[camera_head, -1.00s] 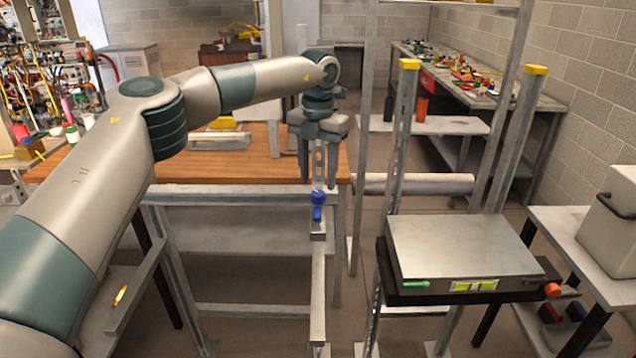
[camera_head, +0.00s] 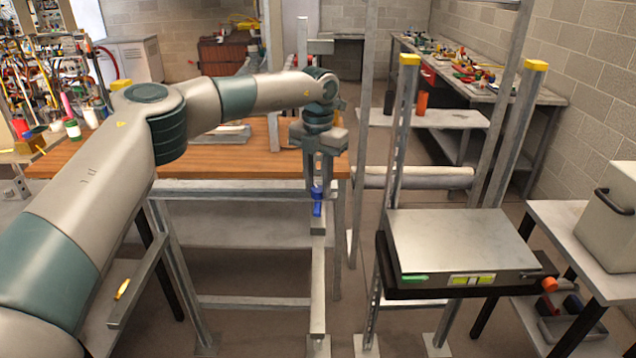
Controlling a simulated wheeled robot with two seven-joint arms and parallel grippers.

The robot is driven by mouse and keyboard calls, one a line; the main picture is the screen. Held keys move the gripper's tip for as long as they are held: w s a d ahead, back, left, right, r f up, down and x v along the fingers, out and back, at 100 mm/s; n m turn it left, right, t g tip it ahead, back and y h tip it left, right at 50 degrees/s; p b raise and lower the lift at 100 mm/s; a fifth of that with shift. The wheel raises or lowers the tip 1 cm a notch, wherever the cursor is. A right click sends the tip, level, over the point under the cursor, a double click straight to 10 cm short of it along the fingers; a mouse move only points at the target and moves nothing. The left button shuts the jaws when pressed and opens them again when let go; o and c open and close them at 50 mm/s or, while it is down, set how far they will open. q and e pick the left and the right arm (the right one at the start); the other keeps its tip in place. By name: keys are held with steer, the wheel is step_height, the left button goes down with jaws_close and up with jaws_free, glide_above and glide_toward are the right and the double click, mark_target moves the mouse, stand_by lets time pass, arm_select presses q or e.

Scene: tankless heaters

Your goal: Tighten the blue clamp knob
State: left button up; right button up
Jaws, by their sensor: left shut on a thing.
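The blue clamp knob (camera_head: 317,207) sits on the metal frame, at the top of a grey bar (camera_head: 318,285) in front of the wooden table. My left gripper (camera_head: 318,188) points down right above it. Its fingers are closed together on the upper part of the blue knob, which is partly hidden between them. The lower part of the knob shows below the fingertips. My right gripper is not in view.
A grey heater-like box on a black tray (camera_head: 460,250) is mounted on posts to the right. Yellow-capped posts (camera_head: 408,90) rise beside it. The wooden tabletop (camera_head: 230,160) lies behind the frame. A white side table (camera_head: 580,230) stands at far right.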

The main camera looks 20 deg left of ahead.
arm_select(q)
steer(key=shift+m, duration=0.5)
steer(key=shift+m+b, duration=0.5)
steer(key=shift+m, duration=0.1)
steer(key=shift+m+b, duration=0.3)
steer(key=shift+m, duration=0.9)
steer(key=m, duration=0.2)
steer(key=shift+m, duration=0.4)
steer(key=m, duration=0.3)
steer(key=shift+m+b, duration=0.3)
steer(key=shift+b, duration=0.05)
steer(key=m, duration=0.6)
steer(key=shift+r, duration=0.1)
steer(key=shift+m, duration=2.5)
